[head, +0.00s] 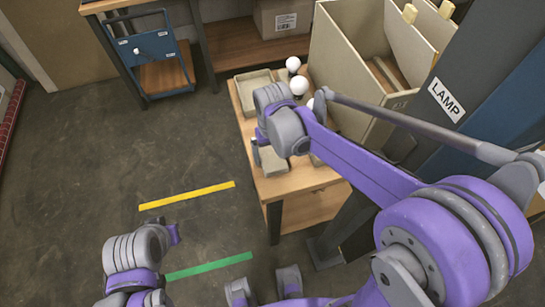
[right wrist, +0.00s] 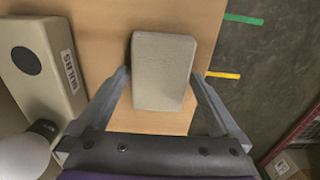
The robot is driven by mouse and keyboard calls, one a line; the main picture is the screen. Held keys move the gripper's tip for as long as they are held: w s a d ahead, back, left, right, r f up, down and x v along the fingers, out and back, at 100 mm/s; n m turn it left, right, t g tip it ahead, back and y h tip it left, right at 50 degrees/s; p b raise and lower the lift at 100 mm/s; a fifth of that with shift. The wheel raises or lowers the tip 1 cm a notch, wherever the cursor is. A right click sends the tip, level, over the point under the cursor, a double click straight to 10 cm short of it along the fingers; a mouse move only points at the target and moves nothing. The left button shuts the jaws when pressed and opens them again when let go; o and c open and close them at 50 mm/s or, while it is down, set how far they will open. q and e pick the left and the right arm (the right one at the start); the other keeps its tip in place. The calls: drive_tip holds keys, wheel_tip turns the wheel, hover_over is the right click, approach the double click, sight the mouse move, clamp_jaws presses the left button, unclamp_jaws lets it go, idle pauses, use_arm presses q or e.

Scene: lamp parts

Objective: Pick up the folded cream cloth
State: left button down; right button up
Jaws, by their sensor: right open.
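The folded cream cloth (right wrist: 164,72) lies as a neat rectangular block on the wooden bench top, near its edge, in the right wrist view. My right gripper (right wrist: 160,88) is open, with one finger on each side of the cloth and a gap at both sides; I cannot tell how far above the bench the fingertips are. In the head view a part of the cloth (head: 273,162) shows beside my right gripper (head: 263,152), whose wrist hides much of that spot.
White bulbs (head: 299,85) and a shallow tray (head: 252,80) are on the bench (head: 290,186). A large cream bin (head: 345,60) stands at its right. A box marked BULBS (right wrist: 38,65) is left in the wrist view. A blue cart (head: 150,47) stands behind; the floor at left is clear.

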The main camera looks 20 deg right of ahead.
sight(272, 156)
drive_tip(key=c, duration=1.1)
wheel_tip(272, 156, up, 10)
drive_tip(key=shift+r+p, duration=0.1)
drive_tip(key=shift+p, duration=0.3)
